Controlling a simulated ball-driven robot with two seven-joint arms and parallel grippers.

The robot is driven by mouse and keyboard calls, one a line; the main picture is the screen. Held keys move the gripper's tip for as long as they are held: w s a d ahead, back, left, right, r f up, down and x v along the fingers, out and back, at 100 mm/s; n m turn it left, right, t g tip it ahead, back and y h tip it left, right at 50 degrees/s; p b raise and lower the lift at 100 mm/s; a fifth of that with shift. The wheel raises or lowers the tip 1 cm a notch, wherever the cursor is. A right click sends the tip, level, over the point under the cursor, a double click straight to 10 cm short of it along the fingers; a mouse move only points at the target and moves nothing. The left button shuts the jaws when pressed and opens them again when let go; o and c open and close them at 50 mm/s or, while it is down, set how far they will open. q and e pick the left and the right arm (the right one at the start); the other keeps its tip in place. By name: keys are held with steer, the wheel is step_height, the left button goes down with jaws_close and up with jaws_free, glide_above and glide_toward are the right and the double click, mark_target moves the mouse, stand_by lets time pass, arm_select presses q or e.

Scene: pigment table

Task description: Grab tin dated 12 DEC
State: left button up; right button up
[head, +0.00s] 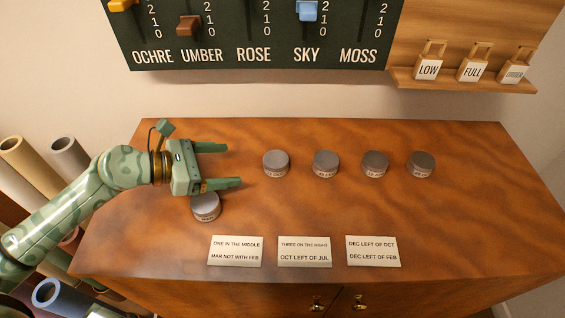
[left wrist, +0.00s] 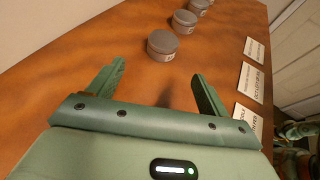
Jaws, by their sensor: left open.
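Several round grey tins stand on the wooden table. Four-in-a-row positions run across its middle: a leftmost tin (head: 275,163), a second tin (head: 326,163), a third tin (head: 375,164) and a rightmost tin (head: 421,164). A separate, lighter tin (head: 206,208) stands nearer the front, just below my left gripper's lower finger in the head view. Date labels are too small to read, so I cannot tell which says 12 DEC. My left gripper (head: 222,165) is open and empty, left of the row. In the left wrist view the nearest row tin (left wrist: 162,44) lies ahead of its fingers. My right gripper is not in view.
Three clue cards lie along the table's front: a left card (head: 235,257), a middle card (head: 304,258) and a right card (head: 373,257). A pigment board (head: 250,35) and a shelf (head: 460,82) with tags hang behind. Rolled tubes stand left of the table.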

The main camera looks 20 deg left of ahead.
mark_target(269, 161)
arm_select(q)
steer(key=x, duration=0.5)
steer(key=shift+w+d+f+b, duration=0.15)
steer(key=shift+w+f+b, duration=0.1)
steer(key=shift+b, duration=0.1)
steer(key=x, duration=0.2)
steer(key=b+x, duration=0.1)
steer(key=x, duration=0.3)
steer(key=shift+s+d, duration=0.25)
steer(key=shift+d, duration=0.05)
steer(key=shift+s, duration=0.1)
steer(key=shift+c, duration=0.3)
steer(key=c, duration=1)
steer(key=shift+r, duration=0.15)
steer(key=shift+c, duration=0.2)
